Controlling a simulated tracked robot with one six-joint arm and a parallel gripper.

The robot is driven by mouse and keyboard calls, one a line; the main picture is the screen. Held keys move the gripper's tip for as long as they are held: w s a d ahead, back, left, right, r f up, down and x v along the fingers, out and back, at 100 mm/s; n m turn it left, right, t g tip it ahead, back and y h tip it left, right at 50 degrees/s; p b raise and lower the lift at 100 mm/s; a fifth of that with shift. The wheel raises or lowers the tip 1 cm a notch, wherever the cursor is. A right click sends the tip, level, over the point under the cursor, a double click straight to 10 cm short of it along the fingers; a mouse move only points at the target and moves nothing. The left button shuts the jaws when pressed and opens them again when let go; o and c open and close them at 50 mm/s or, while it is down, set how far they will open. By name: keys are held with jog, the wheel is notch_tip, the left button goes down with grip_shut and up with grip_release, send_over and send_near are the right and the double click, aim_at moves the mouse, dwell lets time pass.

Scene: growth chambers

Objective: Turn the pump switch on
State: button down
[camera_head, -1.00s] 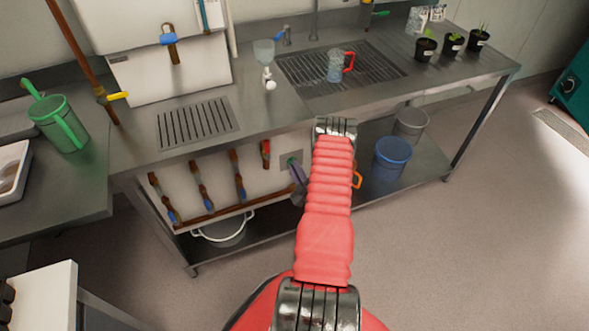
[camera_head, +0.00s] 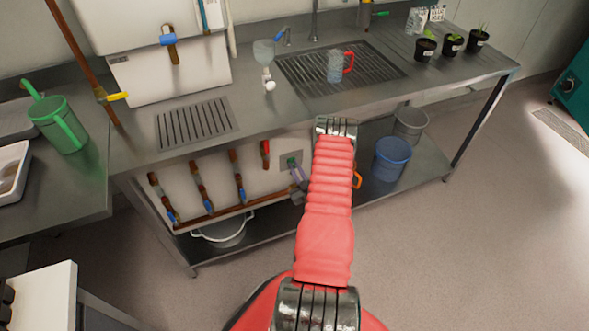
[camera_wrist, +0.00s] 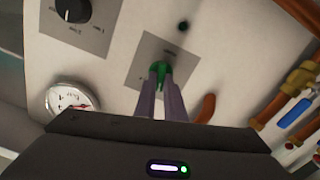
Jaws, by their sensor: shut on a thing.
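The pump switch is a small green handle (camera_wrist: 160,70) on a square grey plate on a pale panel; its label is too blurred to read. In the head view the switch (camera_head: 291,161) shows small on the panel below the counter. My gripper (camera_wrist: 161,78) has its two purple fingers closed around the green handle, one on each side. In the head view my gripper (camera_head: 296,173) reaches the plate from the right, partly beside my red arm. The fingers hide part of the handle, and I cannot tell its exact set position.
A black knob (camera_wrist: 73,10) on another grey plate and a round gauge (camera_wrist: 72,98) sit left of the switch. Copper pipes with blue-handled valves (camera_head: 197,186) run left in the head view. The counter edge (camera_head: 250,134) overhangs above, and a blue bucket (camera_head: 392,158) stands right.

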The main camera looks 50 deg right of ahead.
jog(key=m, duration=0.6)
jog(key=shift+f+m, duration=0.1)
jog(key=shift+m, duration=0.2)
jog(key=m, duration=0.5)
jog(key=shift+s+d+f+m, duration=0.1)
jog(key=shift+s+m, duration=0.05)
jog(key=shift+m, duration=0.15)
jog(key=c, duration=1.8)
grip_release()
jog(key=shift+d, duration=0.1)
jog(key=shift+c, duration=0.2)
jog(key=shift+s, duration=0.1)
jog(key=v, duration=1.3)
jog(key=shift+s+a, duration=0.2)
